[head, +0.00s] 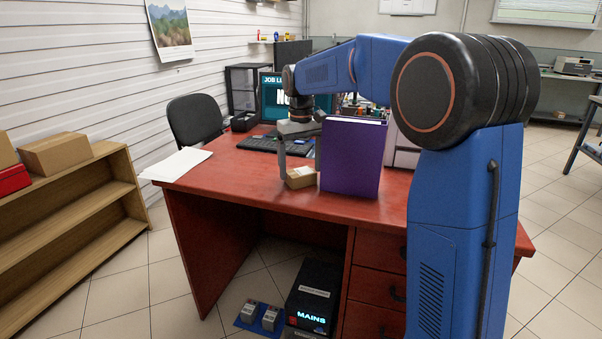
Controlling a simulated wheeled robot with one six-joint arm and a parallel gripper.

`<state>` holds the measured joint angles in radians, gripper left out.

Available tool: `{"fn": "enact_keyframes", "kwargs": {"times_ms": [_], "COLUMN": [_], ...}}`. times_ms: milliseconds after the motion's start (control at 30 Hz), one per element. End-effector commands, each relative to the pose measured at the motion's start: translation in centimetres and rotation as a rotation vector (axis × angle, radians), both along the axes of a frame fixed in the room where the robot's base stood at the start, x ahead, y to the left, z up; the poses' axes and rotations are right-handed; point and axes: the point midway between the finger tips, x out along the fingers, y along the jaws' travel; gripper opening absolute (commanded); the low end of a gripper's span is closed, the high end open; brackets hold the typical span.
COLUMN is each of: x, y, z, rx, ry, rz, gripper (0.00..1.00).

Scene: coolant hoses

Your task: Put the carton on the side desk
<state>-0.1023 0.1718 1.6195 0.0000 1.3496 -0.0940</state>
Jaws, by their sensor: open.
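A small brown carton (301,178) sits on the red desk (240,176) near its front edge, just left of an upright purple binder (352,158). My gripper (299,168) points down over the carton with its fingers apart. One finger is at the carton's left side and the other is by its right side, close to the binder. Whether the fingers touch the carton I cannot tell. Another desk (589,74) shows partly at the far right; whether it is the side desk is not clear.
A keyboard (262,144), a monitor (272,97) and papers (176,164) are on the red desk. A black chair (195,118) stands behind it. A wooden shelf (88,203) at left holds a larger box (70,153). The tiled floor at right is open.

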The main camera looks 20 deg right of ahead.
Motion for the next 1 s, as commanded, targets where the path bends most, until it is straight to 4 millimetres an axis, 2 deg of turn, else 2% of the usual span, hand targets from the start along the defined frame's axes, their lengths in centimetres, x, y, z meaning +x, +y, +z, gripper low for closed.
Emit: {"fn": "enact_keyframes", "kwargs": {"times_ms": [300,500,700,1000], "x": [0.1,0.0,0.0,0.0], "y": [0.0,0.0,0.0,0.0], "z": [6.2,8.8,9.7,9.8], "rx": [0.001,0.000,0.000,0.000], "ry": [-0.003,-0.001,0.001,0.001], "rz": [0.000,0.000,0.000,0.000], "gripper": [0.84,0.84,0.84,0.84]}}
